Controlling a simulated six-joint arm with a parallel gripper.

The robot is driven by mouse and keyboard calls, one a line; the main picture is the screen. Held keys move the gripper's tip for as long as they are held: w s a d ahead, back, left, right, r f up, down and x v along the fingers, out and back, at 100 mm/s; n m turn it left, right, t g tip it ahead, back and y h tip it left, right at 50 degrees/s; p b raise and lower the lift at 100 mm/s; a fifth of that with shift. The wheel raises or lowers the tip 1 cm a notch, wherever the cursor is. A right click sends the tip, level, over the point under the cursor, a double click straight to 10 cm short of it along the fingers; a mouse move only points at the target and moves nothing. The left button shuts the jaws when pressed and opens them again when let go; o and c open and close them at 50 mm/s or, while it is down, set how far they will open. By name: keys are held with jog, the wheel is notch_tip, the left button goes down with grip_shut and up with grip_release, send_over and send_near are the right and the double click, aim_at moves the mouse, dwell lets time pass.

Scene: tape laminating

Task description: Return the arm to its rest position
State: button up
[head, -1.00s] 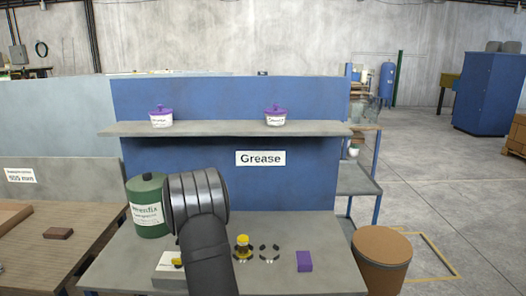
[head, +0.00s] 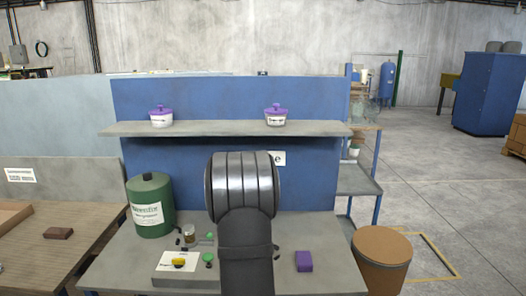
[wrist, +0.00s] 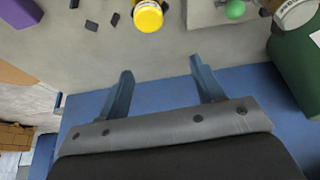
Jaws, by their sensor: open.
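My gripper (wrist: 161,68) shows in the wrist view with its two blue-grey fingers spread apart and nothing between them. It hangs over the bench, near the blue back panel. In the head view my arm stands upright in front of the bench middle and hides the gripper. A jar with a yellow lid (wrist: 148,16) sits on the bench beyond the fingertips in the wrist view, apart from them. My arm hides this jar in the head view.
A green canister (head: 150,207) stands left on the bench, by a grey box (head: 168,280) with green knobs. A purple block (head: 304,261) lies right. Two purple-lidded tubs stand on the shelf (head: 218,129). A brown barrel (head: 381,262) stands right of the bench.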

jog(key=s+d+f+m+h, duration=0.1)
jog(key=s+d+f+m, duration=0.1)
jog(key=d, duration=0.9)
jog(key=s+d+f+m+h, duration=0.1)
jog(key=s+d+m, duration=0.15)
jog(key=d, duration=0.75)
jog(key=w+a+f, duration=0.4)
jog(key=a+f, duration=0.1)
jog(key=a, duration=0.3)
jog(key=shift+w+f, duration=0.4)
jog(key=shift+c, duration=0.2)
